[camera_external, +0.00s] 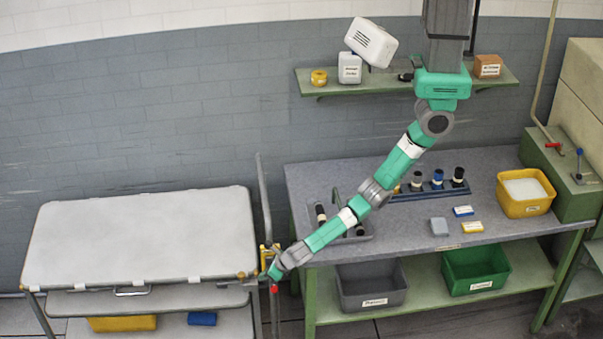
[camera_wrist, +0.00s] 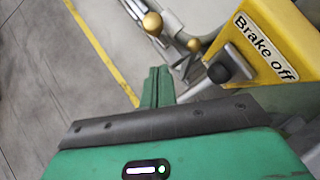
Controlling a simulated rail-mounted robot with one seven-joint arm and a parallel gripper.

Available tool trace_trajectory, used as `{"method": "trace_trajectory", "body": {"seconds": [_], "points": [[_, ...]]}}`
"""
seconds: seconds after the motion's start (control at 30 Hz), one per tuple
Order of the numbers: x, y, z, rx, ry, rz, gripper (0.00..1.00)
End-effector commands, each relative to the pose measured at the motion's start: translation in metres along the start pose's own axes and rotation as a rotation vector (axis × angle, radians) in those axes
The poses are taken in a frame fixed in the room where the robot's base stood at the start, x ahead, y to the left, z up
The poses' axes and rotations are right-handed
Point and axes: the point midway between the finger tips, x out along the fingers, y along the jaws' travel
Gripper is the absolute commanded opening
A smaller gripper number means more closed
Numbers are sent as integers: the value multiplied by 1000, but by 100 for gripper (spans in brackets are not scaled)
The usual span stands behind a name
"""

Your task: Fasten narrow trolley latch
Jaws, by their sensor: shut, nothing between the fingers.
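A grey trolley (camera_external: 140,235) stands at the left in the external view. At its right end are an upright grey bar (camera_external: 264,205) and small yellow fittings (camera_external: 266,252). My gripper (camera_external: 270,277) is low beside these fittings. In the wrist view my gripper (camera_wrist: 158,82) is shut and empty, its fingers close to a metal bracket (camera_wrist: 186,65). Two brass knobs, one larger (camera_wrist: 152,22) and one smaller (camera_wrist: 194,45), sit just beyond the fingertips. A yellow block (camera_wrist: 262,45) labelled "Brake off" with a black knob (camera_wrist: 219,72) is at right. I cannot tell which part is the latch, or whether the fingers touch it.
A workbench (camera_external: 400,225) stands close on the right, with a yellow bin (camera_external: 525,207) on top and grey (camera_external: 372,302) and green (camera_external: 478,287) bins below. A wall shelf (camera_external: 335,82) is behind my arm. A yellow floor line (camera_wrist: 95,45) crosses open floor.

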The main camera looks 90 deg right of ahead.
Motion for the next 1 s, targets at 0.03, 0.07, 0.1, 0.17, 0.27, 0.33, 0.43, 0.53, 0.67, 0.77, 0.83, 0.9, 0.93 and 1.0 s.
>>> {"method": "trace_trajectory", "body": {"seconds": [0.03, 0.07, 0.1, 0.17, 0.27, 0.33, 0.43, 0.53, 0.67, 0.77, 0.83, 0.9, 0.93, 1.0], "points": [[-17, -1, 4, 4, 0, 2, 0], [-24, 0, 4, 4, 0, 2, 0], [-33, -1, 4, 4, 0, 1, 0], [-46, 0, 3, 4, 1, 2, 0], [-63, -1, 2, 4, 0, 1, 0], [-72, 0, 2, 3, 0, 1, 0], [-80, -1, 1, 2, -1, 0, 0], [-83, -1, 2, 3, -2, 0, 0], [-83, -1, 1, 2, -2, -1, 0], [-83, -1, 1, 2, -2, -1, 0], [-83, -1, 1, 2, -2, -1, 0], [-83, 0, 1, 2, -2, -1, 0], [-83, 0, 1, 2, -2, -1, 0], [-83, 0, 1, 2, -2, -1, 0]]}}
